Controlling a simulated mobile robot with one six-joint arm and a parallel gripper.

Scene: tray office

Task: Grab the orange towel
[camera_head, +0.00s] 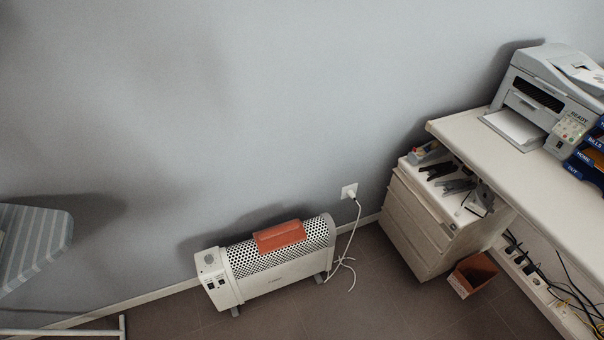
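The orange towel (279,236) lies folded over the top of a white heater (262,283), a little right of the heater's middle. The heater stands on the floor against the grey wall. The towel's front part hangs slightly over the perforated top. My gripper is not in view, and nothing is touching the towel from above.
A white cord runs from the heater's right side to a wall socket (349,191). A drawer cabinet (420,225) and a desk (530,165) with a printer (548,95) stand right. A small bin (472,275) is beside the cabinet. An ironing board (35,240) is left. Floor before the heater looks clear.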

